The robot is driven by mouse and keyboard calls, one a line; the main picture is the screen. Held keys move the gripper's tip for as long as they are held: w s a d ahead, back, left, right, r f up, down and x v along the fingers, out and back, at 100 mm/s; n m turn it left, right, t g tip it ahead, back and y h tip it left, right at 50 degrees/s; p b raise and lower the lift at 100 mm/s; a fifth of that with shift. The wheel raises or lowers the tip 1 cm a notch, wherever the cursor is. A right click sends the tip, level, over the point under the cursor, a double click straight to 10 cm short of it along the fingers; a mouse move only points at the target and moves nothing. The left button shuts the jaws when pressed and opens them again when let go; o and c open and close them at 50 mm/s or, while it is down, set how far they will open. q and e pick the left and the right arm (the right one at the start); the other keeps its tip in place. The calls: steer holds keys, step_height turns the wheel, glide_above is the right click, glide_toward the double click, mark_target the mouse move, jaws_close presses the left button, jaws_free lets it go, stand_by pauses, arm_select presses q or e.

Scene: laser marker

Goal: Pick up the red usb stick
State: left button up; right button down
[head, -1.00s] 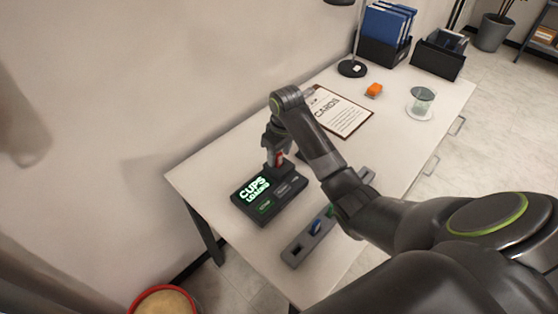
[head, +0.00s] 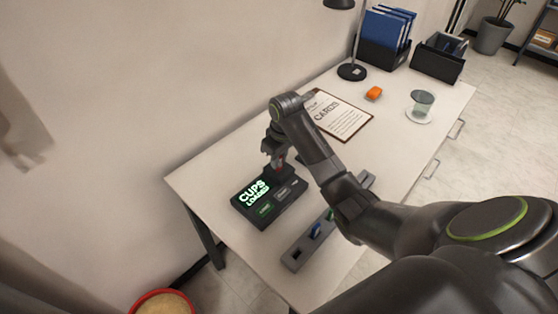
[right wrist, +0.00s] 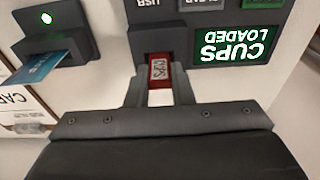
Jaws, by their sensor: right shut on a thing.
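The red usb stick (right wrist: 161,70), labelled CUPS, sits between the fingers of my right gripper (right wrist: 160,85) in the right wrist view. The gripper is shut on it. The stick's far end meets the edge of the dark marker console (head: 272,208) by the USB label, and looks plugged in there. The console's screen (right wrist: 233,48) reads CUPS LOADED. In the head view my right gripper (head: 277,160) points down at the console's back edge, and the stick is mostly hidden. My left gripper is not in view.
A grey holder (head: 293,257) with a blue stick (head: 316,230) and a green one lies near the table's front edge, partly behind my arm. A blue card (right wrist: 47,74) sits in a slot.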

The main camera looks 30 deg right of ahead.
step_height(320, 180, up, 5)
steer(key=shift+w+f, duration=0.1)
steer(key=shift+f, duration=0.05)
step_height(320, 180, up, 4)
steer(key=shift+r+p, duration=0.2)
steer(key=shift+p, duration=1.05)
steer(key=shift+r+p, duration=0.4)
steer(key=shift+p, duration=0.75)
